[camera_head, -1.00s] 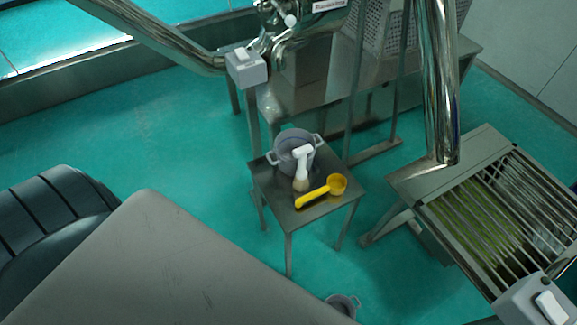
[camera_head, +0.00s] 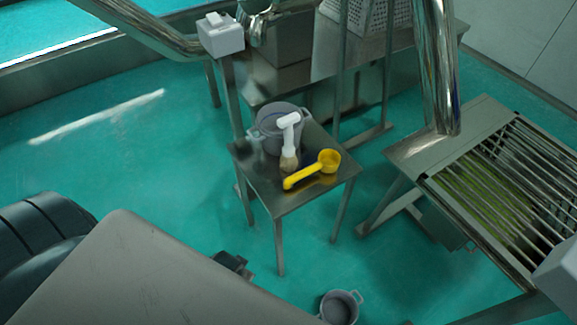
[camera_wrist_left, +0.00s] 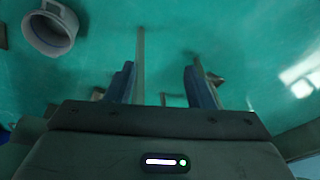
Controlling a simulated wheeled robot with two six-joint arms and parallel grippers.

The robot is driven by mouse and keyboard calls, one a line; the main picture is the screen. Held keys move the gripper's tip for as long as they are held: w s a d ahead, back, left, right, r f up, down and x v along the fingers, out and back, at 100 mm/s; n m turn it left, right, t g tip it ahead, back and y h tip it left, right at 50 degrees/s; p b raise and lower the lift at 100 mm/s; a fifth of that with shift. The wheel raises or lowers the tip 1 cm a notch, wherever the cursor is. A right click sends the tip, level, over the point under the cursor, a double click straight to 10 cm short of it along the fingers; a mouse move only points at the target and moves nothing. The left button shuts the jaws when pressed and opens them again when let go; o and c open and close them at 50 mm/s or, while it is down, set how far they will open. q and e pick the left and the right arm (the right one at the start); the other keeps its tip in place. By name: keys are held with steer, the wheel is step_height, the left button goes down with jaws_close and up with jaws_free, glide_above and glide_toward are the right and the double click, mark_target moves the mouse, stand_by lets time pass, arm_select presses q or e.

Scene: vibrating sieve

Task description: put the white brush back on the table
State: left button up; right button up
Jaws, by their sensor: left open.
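The white brush (camera_head: 289,140) is on the small metal table (camera_head: 280,203) in the head view. It looks upright, pale bristles down, in front of the grey pot (camera_head: 266,133); whether it touches the pot I cannot tell. A yellow scoop (camera_head: 314,169) lies to its right on the same table. My left gripper (camera_wrist_left: 164,78) is open and empty in the left wrist view, with teal floor beyond its fingers. In the head view, a small dark part beyond the grey block in the foreground may be this gripper. My right gripper is out of view.
A second grey pot (camera_head: 340,308) stands on the floor in front of the table. The vibrating sieve with metal bars (camera_head: 500,190) stands at the right. A larger metal bench (camera_head: 300,88) is behind the table. Open floor lies to the table's left.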

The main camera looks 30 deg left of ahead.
mark_target(287, 134)
arm_select(q)
step_height(287, 134, up, 13)
steer(key=w+d+t+b, duration=0.1)
steer(key=d+t+b, duration=0.1)
steer(key=b, duration=0.7)
steer(key=w+r+n+t+y, duration=0.2)
steer(key=w+r+t, duration=0.4)
steer(key=w+r, duration=0.45)
steer(key=w+r+n+t+y, duration=0.1)
steer(key=w+r+t, duration=0.6)
steer(key=w, duration=0.6)
steer(key=x, duration=1)
steer(key=shift+a+f+p, duration=0.15)
steer(key=shift+a+p, duration=0.2)
steer(key=shift+p, duration=0.05)
steer(key=shift+s, duration=0.1)
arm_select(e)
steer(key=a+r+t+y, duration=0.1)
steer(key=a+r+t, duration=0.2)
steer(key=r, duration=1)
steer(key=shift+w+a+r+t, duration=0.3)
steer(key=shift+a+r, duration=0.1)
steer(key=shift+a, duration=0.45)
arm_select(q)
steer(key=shift+c, duration=0.2)
jaws_close()
